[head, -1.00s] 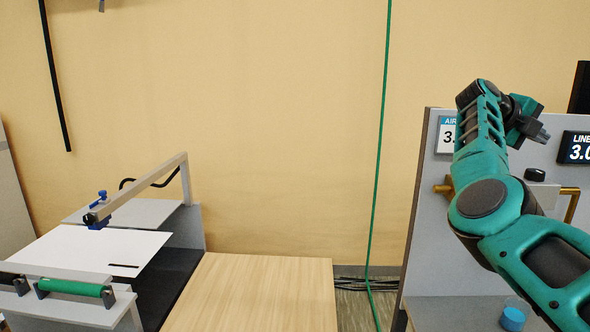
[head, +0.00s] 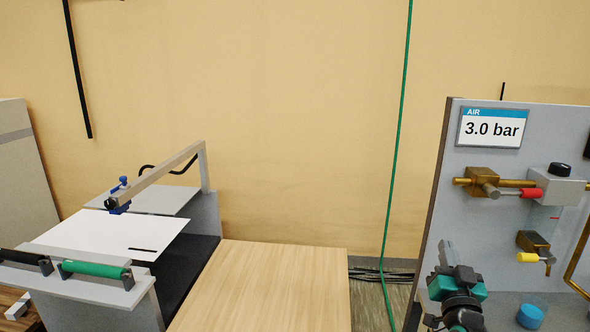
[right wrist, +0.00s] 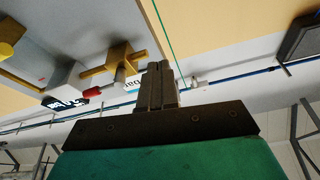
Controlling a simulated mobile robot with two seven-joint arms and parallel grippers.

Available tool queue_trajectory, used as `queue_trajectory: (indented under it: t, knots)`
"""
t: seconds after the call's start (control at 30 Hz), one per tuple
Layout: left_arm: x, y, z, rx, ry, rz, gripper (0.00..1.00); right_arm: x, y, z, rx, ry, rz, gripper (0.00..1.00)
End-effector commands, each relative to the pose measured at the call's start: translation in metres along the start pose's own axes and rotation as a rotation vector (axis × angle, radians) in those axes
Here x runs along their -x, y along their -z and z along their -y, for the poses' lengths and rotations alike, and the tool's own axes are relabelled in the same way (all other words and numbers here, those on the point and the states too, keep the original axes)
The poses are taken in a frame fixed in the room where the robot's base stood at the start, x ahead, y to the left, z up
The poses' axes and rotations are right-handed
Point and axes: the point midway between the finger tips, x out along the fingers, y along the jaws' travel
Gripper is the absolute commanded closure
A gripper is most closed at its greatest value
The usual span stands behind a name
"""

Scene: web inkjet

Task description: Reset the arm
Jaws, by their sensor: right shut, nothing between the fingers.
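My right gripper (head: 446,254) shows at the lower right of the head view, in front of the grey valve panel (head: 485,220) and below its valves. Its fingers are together and empty, pointing up in the picture. In the right wrist view the closed fingers (right wrist: 157,85) stand in the middle, with nothing between them. Brass fittings (right wrist: 115,62) of the panel show beyond them to the left, apart from the fingers. My left gripper is in neither view.
The panel carries an air display (head: 493,128) reading 3.0 bar, a red-handled valve (head: 530,193) and a yellow-handled valve (head: 527,257). A blue cap (head: 530,316) sits below. At left is a machine with a white sheet (head: 110,236) and green roller (head: 95,269). The wooden tabletop (head: 265,285) is clear.

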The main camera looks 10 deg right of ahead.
Motion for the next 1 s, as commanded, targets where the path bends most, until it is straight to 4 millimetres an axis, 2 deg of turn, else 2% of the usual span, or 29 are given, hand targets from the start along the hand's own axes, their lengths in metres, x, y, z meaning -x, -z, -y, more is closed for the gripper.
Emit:
queue_trajectory:
  t: [0.03,0.1,0.17,0.23,0.3,0.4,0.5,0.6,0.7,1.0]
  knots:
    - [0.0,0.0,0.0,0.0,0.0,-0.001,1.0,0.03,-0.027,0.013,0.037,0.055,0.092,1.0]
    - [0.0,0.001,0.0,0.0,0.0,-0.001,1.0,0.07,-0.058,0.031,0.082,0.127,0.213,1.0]
    - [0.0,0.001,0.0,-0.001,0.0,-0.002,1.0,0.107,-0.082,0.044,0.117,0.183,0.315,1.0]
    - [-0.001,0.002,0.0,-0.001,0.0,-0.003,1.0,0.154,-0.106,0.058,0.153,0.242,0.434,1.0]
    - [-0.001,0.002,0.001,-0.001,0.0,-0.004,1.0,0.202,-0.125,0.069,0.185,0.295,0.549,1.0]
    - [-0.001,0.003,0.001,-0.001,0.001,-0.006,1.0,0.266,-0.142,0.082,0.22,0.355,0.696,1.0]
    - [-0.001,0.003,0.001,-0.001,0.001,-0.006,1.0,0.318,-0.149,0.089,0.246,0.396,0.811,1.0]
    - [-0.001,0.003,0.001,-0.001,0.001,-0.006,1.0,0.352,-0.151,0.093,0.263,0.42,0.886,1.0]
    - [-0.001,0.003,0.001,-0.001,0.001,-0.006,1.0,0.368,-0.151,0.095,0.271,0.43,0.923,1.0]
    - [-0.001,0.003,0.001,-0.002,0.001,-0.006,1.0,0.37,-0.151,0.096,0.272,0.431,0.927,1.0]
